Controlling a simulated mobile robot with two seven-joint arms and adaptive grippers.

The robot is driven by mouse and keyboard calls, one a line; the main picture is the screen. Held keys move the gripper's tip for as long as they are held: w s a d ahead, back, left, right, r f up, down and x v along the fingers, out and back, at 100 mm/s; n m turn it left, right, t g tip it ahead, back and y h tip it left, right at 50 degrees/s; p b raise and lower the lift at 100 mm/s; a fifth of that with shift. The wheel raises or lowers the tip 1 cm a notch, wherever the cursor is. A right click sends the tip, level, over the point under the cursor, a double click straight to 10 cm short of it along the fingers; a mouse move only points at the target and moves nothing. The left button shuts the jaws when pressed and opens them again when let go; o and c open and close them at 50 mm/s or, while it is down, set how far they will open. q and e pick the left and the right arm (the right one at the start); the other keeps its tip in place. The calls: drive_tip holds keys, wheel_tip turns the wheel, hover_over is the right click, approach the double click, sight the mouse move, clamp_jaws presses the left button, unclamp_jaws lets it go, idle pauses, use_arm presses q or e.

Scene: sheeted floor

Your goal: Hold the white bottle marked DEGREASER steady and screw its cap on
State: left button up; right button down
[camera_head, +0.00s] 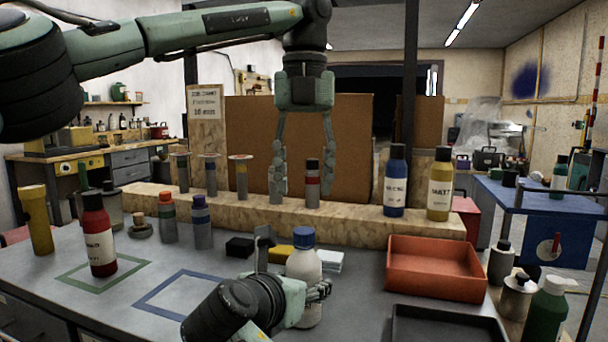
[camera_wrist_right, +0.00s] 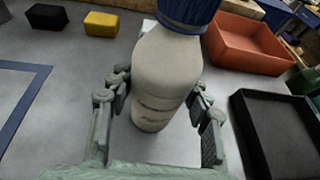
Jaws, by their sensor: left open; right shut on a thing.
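A white bottle (camera_head: 304,266) with a blue cap (camera_head: 303,236) stands upright on the grey bench, front centre. The blue cap sits on its top; I cannot tell how tightly. My right gripper (camera_head: 310,290) is shut around the bottle's body. In the right wrist view, its fingers (camera_wrist_right: 158,98) flank the white bottle (camera_wrist_right: 166,66), with the blue cap (camera_wrist_right: 187,12) cut off by the top edge. The label is not readable. My left gripper (camera_head: 302,190) is open, pointing down over the wooden ledge behind the bottle, with nothing visibly gripped.
A small red-banded bottle (camera_head: 313,184) stands on the ledge, appearing between the left fingers. Blue (camera_head: 394,182) and yellow (camera_head: 440,187) bottles stand right on the ledge. An orange tray (camera_head: 436,290) and a black tray (camera_head: 440,325) lie right. Black and yellow blocks lie left of the bottle.

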sight(304, 230)
use_arm(q)
drive_tip(key=shift+r+n, duration=0.1)
drive_tip(key=shift+n, duration=0.6)
drive_tip(key=shift+f, duration=4.05)
